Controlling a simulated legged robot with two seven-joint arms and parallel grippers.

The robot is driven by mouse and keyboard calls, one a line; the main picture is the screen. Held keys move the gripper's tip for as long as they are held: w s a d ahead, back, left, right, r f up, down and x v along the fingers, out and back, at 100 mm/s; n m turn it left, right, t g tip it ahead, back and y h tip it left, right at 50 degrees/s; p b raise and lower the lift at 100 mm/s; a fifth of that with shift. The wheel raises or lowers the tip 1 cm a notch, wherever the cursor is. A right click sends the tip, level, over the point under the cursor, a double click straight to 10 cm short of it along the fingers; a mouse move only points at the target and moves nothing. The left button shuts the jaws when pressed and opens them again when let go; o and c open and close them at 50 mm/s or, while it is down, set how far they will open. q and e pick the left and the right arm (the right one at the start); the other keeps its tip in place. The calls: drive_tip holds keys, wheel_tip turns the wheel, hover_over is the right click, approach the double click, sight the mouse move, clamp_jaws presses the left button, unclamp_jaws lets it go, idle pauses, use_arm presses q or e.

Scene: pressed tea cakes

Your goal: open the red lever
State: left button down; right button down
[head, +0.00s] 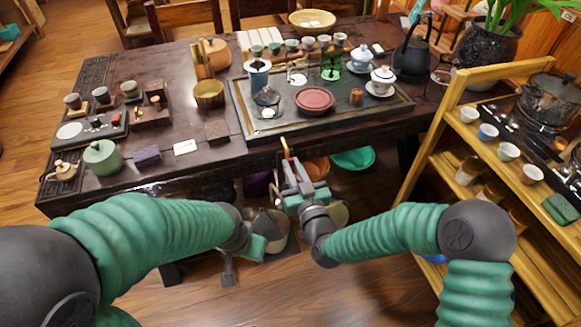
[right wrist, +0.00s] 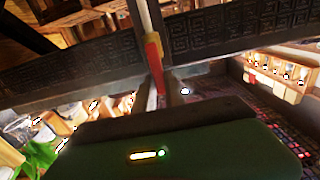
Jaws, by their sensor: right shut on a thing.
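The red lever (head: 287,152) is a slim stick with a red part and a paler, yellowish part, at the table's front edge in the head view. In the right wrist view the red lever (right wrist: 153,52) stands between my fingers, in front of the carved dark table edge. My right gripper (head: 290,168) is shut on it; the fingers hide its lower part. My left gripper (head: 228,270) hangs low in front of the table, away from the lever. Its fingers are too small and dark to tell whether they are open.
The dark table (head: 222,160) carries a tea tray (head: 245,120) with a round red tea cake (head: 314,99), cups and pots. A green lidded pot (head: 102,157) stands at the left. A wooden shelf (head: 430,165) with cups stands close at the right. Buckets and basins (head: 352,158) are under the table.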

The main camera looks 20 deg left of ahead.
drive_tip(key=c, duration=1.4)
unclamp_jaws()
drive_tip(key=p+v, duration=0.4)
drive_tip(key=v, duration=1.3)
drive_tip(key=shift+w+f, duration=0.15)
